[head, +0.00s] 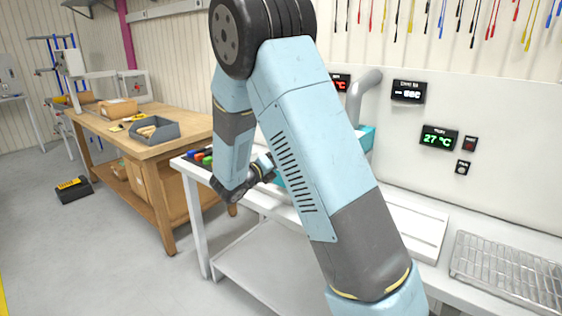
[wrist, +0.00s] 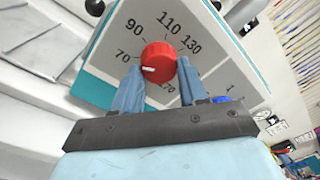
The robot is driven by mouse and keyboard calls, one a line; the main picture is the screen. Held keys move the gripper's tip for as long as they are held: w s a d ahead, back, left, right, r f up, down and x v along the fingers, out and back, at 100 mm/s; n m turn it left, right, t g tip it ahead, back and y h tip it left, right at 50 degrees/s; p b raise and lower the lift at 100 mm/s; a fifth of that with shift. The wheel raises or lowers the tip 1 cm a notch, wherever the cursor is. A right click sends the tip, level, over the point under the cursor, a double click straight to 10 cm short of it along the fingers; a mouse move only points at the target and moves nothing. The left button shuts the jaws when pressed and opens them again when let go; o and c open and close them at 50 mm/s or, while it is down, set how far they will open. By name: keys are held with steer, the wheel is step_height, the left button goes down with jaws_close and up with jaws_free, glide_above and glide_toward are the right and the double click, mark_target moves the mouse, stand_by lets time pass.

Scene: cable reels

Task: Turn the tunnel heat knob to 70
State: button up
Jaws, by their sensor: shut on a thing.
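The tunnel heat knob (wrist: 160,62) is a red round knob on a pale teal-edged panel (wrist: 205,45) in the wrist view. Its white pointer mark is on the left side of the knob, pointing left, close to the printed 70 and slightly below it.
In the head view, a green display (head: 439,138) on the back panel reads 27 °C, with small switches beside it. A wire rack (head: 508,270) lies at right on the white bench. A wooden workbench (head: 150,140) with a grey tray stands at left.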

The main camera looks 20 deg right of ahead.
steer(key=shift+w+a+n, duration=0.1)
steer(key=shift+a+n, duration=0.1)
steer(key=shift+n, duration=0.7)
steer(key=o, duration=0.7)
steer(key=shift+f, duration=0.1)
steer(key=o, duration=0.4)
steer(key=shift+d, duration=0.1)
steer(key=shift+c, duration=0.2)
steer(key=v, duration=1.3)
steer(key=shift+s+a, duration=0.25)
steer(key=shift+a, duration=0.05)
